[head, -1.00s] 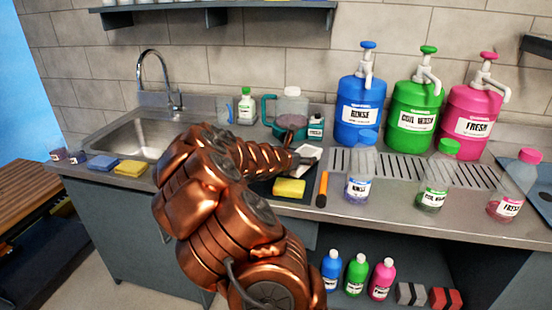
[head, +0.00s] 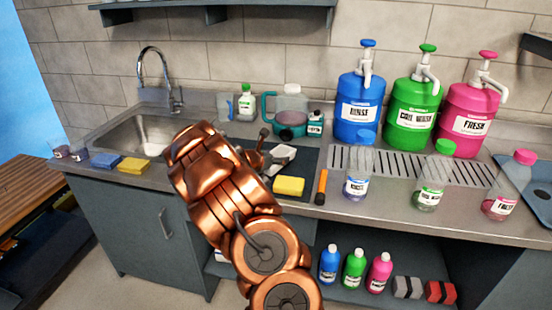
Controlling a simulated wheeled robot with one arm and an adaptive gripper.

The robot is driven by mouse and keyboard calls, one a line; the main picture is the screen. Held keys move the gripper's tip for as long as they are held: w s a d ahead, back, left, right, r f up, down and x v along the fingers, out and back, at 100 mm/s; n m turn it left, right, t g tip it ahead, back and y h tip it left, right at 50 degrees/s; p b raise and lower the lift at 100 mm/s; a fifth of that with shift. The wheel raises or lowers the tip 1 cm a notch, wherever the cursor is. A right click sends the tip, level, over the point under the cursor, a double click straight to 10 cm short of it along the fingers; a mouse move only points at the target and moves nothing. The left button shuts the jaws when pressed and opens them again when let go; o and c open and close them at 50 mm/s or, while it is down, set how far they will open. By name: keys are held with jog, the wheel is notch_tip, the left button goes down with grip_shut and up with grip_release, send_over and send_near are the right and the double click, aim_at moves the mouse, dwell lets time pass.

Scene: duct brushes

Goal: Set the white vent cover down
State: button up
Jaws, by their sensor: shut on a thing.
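The white vent cover (head: 284,153) is a small pale piece at the right of my arm's end, over the dark mat (head: 308,160) on the counter. My gripper (head: 268,158) is small and partly hidden behind my copper arm links. It is shut on the vent cover. I cannot tell whether the cover touches the mat.
A yellow sponge (head: 289,186) lies at the mat's front, beside an orange-handled tool (head: 321,187). A teal pot (head: 291,123) and a green-capped bottle (head: 246,103) stand behind. Clear bottles (head: 357,181) stand to the right. The sink (head: 140,135) is left.

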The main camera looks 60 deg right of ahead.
jog(key=shift+f, duration=0.4)
jog(key=shift+f, duration=0.1)
jog(key=o, duration=1.4)
jog(key=shift+r, duration=0.2)
jog(key=shift+a, duration=0.4)
jog(key=b+v, duration=0.1)
jog(key=v, duration=1)
jog(key=shift+a, duration=0.15)
